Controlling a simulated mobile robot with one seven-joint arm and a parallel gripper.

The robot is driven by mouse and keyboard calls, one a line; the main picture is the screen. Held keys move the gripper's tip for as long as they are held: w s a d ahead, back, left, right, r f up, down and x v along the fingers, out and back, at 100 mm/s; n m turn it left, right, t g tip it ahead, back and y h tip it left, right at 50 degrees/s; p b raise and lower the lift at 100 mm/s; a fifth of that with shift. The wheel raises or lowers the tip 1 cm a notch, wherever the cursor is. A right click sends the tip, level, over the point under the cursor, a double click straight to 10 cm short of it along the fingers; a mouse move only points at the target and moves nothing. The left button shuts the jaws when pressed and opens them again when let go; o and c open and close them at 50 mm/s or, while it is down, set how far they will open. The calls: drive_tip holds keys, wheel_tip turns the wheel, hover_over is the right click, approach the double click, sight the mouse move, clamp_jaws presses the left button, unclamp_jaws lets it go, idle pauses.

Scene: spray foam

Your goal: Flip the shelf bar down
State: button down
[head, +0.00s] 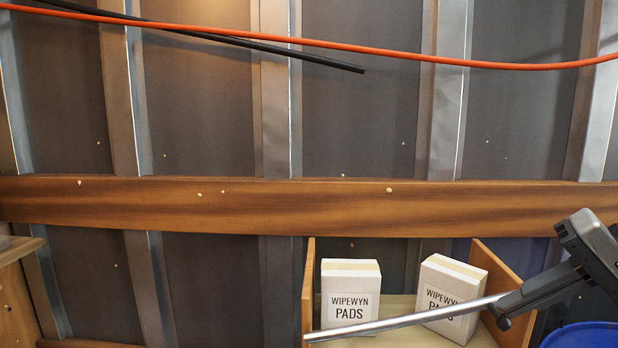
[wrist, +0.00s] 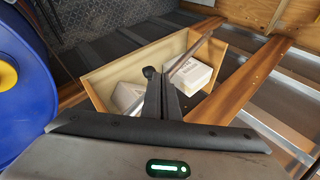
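The shelf bar (head: 400,321) is a thin metallic rod across the front of an open wooden shelf (head: 309,275). It slopes up from the shelf's left side towards my gripper (head: 505,308) at the right. In the wrist view the bar (wrist: 192,54) runs away from my fingertips (wrist: 158,78) along the shelf's edge. My fingers look close together, at or touching the bar's near end. I cannot tell whether they pinch it. The bar's right end is hidden by my gripper.
Two white boxes (head: 350,290) (head: 436,285) marked pads stand in the shelf, the right one turned. A blue drum (head: 582,337) is at the lower right. A wooden rail (head: 290,207) crosses the wall above. An orange cable (head: 400,56) hangs higher up.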

wheel_tip(320, 180, down, 10)
drive_tip(key=d+b, duration=0.2)
drive_tip(key=b, duration=0.3)
drive_tip(key=shift+s, duration=0.2)
drive_tip(key=shift+a, duration=0.1)
drive_tip(key=p+v, duration=0.5)
drive_tip(key=v, duration=1.3)
drive_tip(key=shift+d+r, duration=0.2)
drive_tip(key=shift+r, duration=0.1)
